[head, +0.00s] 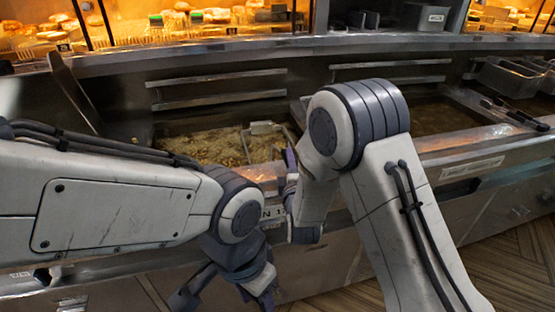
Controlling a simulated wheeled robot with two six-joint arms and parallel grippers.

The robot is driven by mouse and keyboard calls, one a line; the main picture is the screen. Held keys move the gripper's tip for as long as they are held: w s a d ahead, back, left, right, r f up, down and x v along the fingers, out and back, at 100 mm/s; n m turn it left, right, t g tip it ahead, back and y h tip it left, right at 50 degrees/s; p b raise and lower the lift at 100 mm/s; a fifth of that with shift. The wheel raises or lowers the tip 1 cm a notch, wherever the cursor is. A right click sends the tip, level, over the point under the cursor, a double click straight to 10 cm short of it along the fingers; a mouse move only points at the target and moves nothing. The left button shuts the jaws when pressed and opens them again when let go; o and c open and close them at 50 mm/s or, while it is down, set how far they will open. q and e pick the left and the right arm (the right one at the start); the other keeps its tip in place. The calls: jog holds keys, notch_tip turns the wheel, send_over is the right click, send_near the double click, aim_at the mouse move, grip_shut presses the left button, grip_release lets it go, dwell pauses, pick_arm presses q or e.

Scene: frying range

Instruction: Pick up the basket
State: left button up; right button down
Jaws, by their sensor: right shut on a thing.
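The wire basket (264,128) is in the left fryer vat (215,143), sitting in bubbling oil; its rim and upper part show. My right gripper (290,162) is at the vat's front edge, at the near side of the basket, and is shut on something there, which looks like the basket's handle. The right arm's links hide most of the grip. My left gripper (226,300) hangs low in front of the fryer's front panel, fingers spread and empty, away from the basket.
A second oil vat (435,115) lies to the right. Metal baskets (508,76) stand at the far right, with dark handles (515,115) over the counter edge. A lit food display (180,22) runs along the back. Wooden floor (520,262) is clear at the lower right.

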jog(key=shift+r, duration=0.15)
notch_tip(320, 180, up, 10)
jog(key=shift+f, duration=0.1)
dwell(0.5)
